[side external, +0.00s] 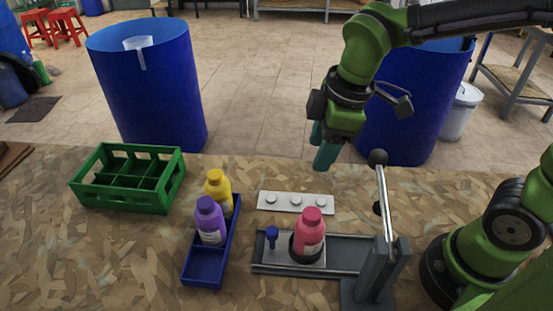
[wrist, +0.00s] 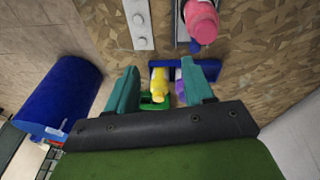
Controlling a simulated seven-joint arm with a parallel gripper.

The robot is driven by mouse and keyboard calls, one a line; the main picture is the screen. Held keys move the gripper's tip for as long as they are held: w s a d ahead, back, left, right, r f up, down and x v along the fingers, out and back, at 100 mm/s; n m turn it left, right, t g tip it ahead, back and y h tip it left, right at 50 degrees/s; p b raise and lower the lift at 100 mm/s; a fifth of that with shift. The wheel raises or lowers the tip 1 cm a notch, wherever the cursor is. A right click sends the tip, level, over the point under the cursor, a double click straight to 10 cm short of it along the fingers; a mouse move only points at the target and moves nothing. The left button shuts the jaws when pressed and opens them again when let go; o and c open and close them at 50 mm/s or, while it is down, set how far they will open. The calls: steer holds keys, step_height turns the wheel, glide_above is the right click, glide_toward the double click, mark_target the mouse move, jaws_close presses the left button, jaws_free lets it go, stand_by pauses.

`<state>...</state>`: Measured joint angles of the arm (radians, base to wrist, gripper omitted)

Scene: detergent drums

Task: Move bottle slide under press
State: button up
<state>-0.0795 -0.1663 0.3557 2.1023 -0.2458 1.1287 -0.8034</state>
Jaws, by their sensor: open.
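A pink bottle (side external: 309,232) stands upright in a dark round holder on the bottle slide (side external: 310,258), which sits on a grey rail. A blue knob (side external: 271,236) rises from the slide's left end. The press (side external: 376,265), a grey upright with a metal lever and black ball knobs, stands at the rail's right end; the bottle is left of it. My gripper (side external: 323,148) is open and empty, above and behind the rail. In the wrist view the pink bottle (wrist: 202,18) and the blue knob (wrist: 195,47) show beyond my open fingers (wrist: 165,85).
A blue tray (side external: 203,273) holds a purple bottle (side external: 209,220) and a yellow bottle (side external: 218,192), left of the rail. A white strip with buttons (side external: 285,202) lies behind the rail. A green crate (side external: 85,190) stands at the left. Blue drums (side external: 150,85) stand beyond the table.

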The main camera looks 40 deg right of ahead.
mark_target(272, 231)
steer(key=w+a+r+n+g+h, duration=0.1)
steer(key=a+n, duration=0.4)
steer(key=n, duration=0.8)
steer(key=a+n+g, duration=0.1)
steer(key=a+n, duration=0.4)
steer(key=n, duration=0.7)
steer(key=shift+n, duration=0.3)
step_height(272, 231, down, 16)
steer(key=shift+w+f, duration=0.1)
steer(key=shift+f, duration=0.15)
jaws_close()
